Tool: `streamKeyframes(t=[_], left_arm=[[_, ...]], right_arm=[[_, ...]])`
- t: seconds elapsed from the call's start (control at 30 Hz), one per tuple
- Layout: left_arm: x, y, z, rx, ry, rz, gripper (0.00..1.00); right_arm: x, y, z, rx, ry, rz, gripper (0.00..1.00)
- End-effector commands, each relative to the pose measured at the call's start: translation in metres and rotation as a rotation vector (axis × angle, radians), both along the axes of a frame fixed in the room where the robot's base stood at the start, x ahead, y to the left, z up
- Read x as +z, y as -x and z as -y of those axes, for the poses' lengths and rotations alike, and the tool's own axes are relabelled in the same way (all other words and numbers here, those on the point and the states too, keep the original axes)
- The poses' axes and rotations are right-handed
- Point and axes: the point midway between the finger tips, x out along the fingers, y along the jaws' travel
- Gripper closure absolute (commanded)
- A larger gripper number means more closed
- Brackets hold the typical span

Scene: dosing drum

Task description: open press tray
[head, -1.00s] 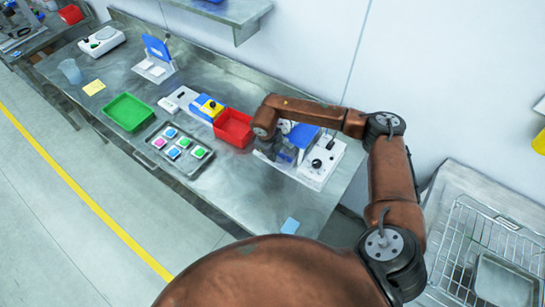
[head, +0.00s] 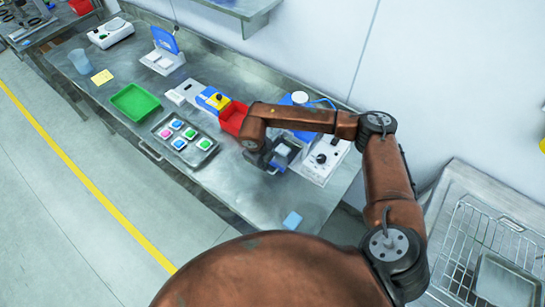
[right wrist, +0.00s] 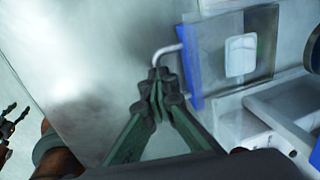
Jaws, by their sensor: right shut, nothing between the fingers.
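The press (head: 322,160) is a white and blue unit at the right end of the steel bench, partly behind my right arm. Its tray (right wrist: 222,50) shows in the right wrist view as a grey plate with a pale square, a blue front strip (right wrist: 192,62) and a bent metal handle (right wrist: 166,50). My right gripper (right wrist: 157,80) is shut and empty, its fingertips at the handle's near end; I cannot tell whether they touch it. In the head view the right gripper (head: 265,160) is beside the tray. My left gripper (right wrist: 14,118) shows small at the right wrist view's left edge, fingers apart.
A red bin (head: 232,117) stands left of my right gripper. A grey tray with several coloured squares (head: 184,135) and a green bin (head: 135,101) lie farther left.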

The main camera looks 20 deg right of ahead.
Motion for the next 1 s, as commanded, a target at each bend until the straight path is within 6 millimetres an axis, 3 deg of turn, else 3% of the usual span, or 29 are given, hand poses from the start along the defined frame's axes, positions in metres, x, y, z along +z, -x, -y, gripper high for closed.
streamKeyframes(t=[0.2,0.4,0.93,1.0], left_arm=[[-0.003,0.001,0.000,0.000,0.000,-0.001,0.60],[-0.005,0.001,0.000,0.000,0.000,-0.001,0.60],[-0.006,0.001,0.000,0.000,0.000,-0.001,0.60],[-0.006,0.001,0.000,0.000,0.000,-0.001,0.60]], right_arm=[[-0.006,0.025,-0.035,0.002,0.004,-0.010,1.00],[-0.006,0.036,-0.054,0.000,0.005,-0.010,1.00],[-0.007,0.041,-0.060,-0.002,0.006,-0.011,1.00],[-0.007,0.041,-0.060,-0.002,0.006,-0.011,0.95]])
